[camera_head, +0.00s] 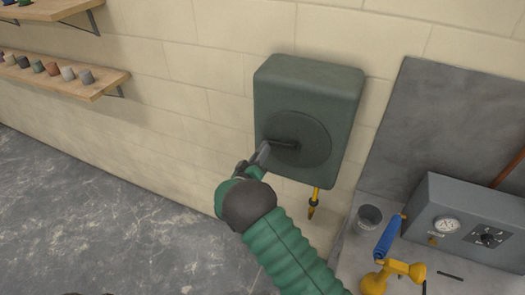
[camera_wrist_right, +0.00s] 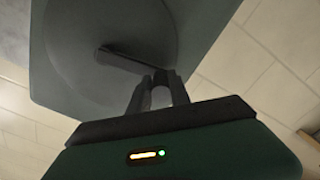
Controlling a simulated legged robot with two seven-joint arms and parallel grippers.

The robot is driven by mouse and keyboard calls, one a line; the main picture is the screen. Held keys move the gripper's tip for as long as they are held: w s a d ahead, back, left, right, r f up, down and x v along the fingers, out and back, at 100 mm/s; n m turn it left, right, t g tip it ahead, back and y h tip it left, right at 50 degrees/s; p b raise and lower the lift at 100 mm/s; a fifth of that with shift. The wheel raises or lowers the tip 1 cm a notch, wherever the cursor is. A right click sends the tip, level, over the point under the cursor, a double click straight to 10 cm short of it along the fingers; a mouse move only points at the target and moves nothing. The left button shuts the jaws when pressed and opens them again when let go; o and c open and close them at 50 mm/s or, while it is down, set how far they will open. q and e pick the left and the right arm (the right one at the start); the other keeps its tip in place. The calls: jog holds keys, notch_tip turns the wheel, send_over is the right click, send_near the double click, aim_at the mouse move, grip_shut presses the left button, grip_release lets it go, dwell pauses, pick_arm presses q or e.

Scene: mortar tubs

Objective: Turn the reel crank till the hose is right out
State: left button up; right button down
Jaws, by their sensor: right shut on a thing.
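A dark green hose reel box (camera_head: 312,86) is on the block wall, with a round disc on its front. The dark crank (camera_head: 284,143) reaches left from the disc's middle. My right gripper (camera_head: 264,149) is shut on the crank's outer end, which the fingers mostly hide. In the right wrist view the crank arm (camera_wrist_right: 122,60) runs from the disc to my right gripper's fingers (camera_wrist_right: 161,78). A short yellow length of hose (camera_head: 315,196) with a dark-tipped nozzle hangs below the box. My left gripper is not in view.
At the lower right a grey bench holds a metal cup (camera_head: 368,218), a yellow tool with a blue roller (camera_head: 390,238), and a grey control box (camera_head: 462,222) with a gauge. Shelves (camera_head: 70,82) with small pots are at upper left. The floor at left is clear.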

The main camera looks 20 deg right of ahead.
jog(key=s+d+f+n+b, duration=0.2)
jog(key=s+d+f+n, duration=0.4)
jog(key=n, duration=1.1)
jog(key=shift+s+d+f+n, duration=0.15)
jog(key=shift+s+f+n, duration=0.15)
jog(key=shift+s+f, duration=1)
jog(key=shift+w+f, duration=0.2)
jog(key=c, duration=1.5)
grip_release()
jog(key=o, duration=0.3)
jog(key=shift+r, duration=0.3)
